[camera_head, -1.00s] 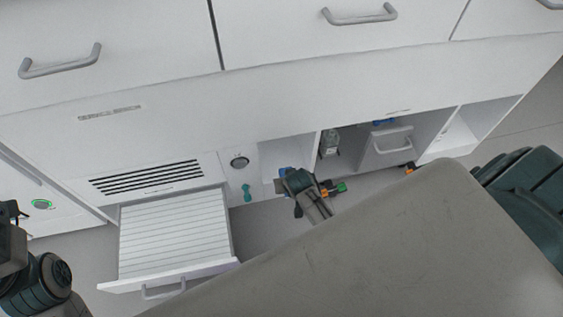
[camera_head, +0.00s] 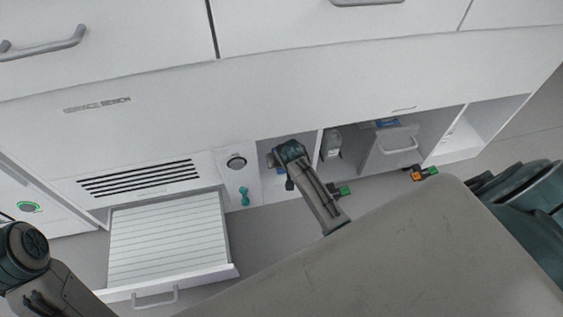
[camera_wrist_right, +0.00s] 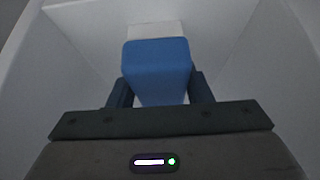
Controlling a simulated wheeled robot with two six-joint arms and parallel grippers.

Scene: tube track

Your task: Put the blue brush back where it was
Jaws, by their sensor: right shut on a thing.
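The blue brush (camera_wrist_right: 158,70) is between the two dark fingers of my right gripper (camera_wrist_right: 160,92) in the right wrist view. The gripper is shut on it. A pale part shows beyond the blue block, and white walls surround it on several sides. In the head view my right wrist reaches into a small open white compartment (camera_head: 264,153) in the cabinet's lower front. A little blue (camera_head: 281,170) shows beside the wrist there; the fingers are mostly hidden. My left arm shows at the lower left, with its gripper out of view.
A white slatted drawer (camera_head: 165,240) stands pulled out at the left. A round dark knob (camera_head: 236,162) and a teal fitting (camera_head: 244,196) are left of the compartment. To its right are a bottle (camera_head: 331,143) and a handled grey bin (camera_head: 395,148).

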